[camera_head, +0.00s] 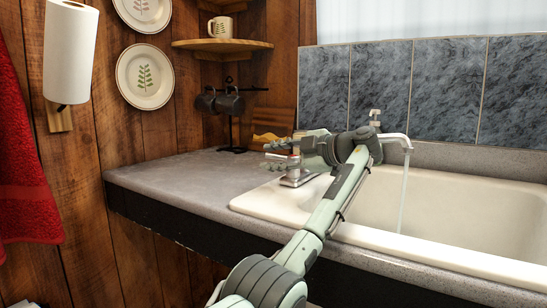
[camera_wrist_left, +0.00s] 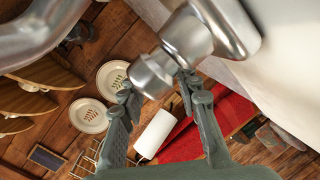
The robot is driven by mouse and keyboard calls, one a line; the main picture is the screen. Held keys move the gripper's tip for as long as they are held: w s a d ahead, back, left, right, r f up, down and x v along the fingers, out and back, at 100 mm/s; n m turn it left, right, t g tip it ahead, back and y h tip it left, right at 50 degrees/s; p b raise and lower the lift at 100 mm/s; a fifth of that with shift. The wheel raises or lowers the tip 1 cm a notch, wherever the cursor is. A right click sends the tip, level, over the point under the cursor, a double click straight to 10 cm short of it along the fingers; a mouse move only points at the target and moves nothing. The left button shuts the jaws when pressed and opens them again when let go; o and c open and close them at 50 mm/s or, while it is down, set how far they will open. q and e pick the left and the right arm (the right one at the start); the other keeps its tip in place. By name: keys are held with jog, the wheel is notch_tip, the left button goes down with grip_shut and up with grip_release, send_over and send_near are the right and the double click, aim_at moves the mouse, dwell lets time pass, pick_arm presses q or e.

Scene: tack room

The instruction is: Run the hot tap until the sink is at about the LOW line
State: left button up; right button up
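The cream sink (camera_head: 455,210) is set into the grey counter. Water (camera_head: 403,190) runs in a thin stream from the chrome spout (camera_head: 396,138) into it. The water level and the LOW line cannot be made out. A chrome tap fitting (camera_head: 297,177) stands at the sink's left end, partly hidden by my left gripper (camera_head: 276,155). In the left wrist view, my left gripper (camera_wrist_left: 157,90) has its fingers apart, one on each side of a chrome tap part (camera_wrist_left: 152,75); contact is unclear. A small chrome knob (camera_head: 375,115) shows behind my wrist. My right gripper is out of view.
The counter (camera_head: 190,172) left of the sink is mostly clear. A mug stand (camera_head: 231,125) with dark mugs stands in the corner under wooden shelves (camera_head: 222,44). A paper towel roll (camera_head: 70,50) and a red towel (camera_head: 22,160) hang at left. Tiles (camera_head: 435,90) line the back.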

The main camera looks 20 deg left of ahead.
pick_arm(q)
jog(key=shift+d, duration=0.2)
jog(key=v, duration=1.1)
jog(key=shift+s+d, duration=0.15)
jog(key=shift+d, duration=0.2)
jog(key=shift+r, duration=0.1)
jog(key=shift+c, duration=0.5)
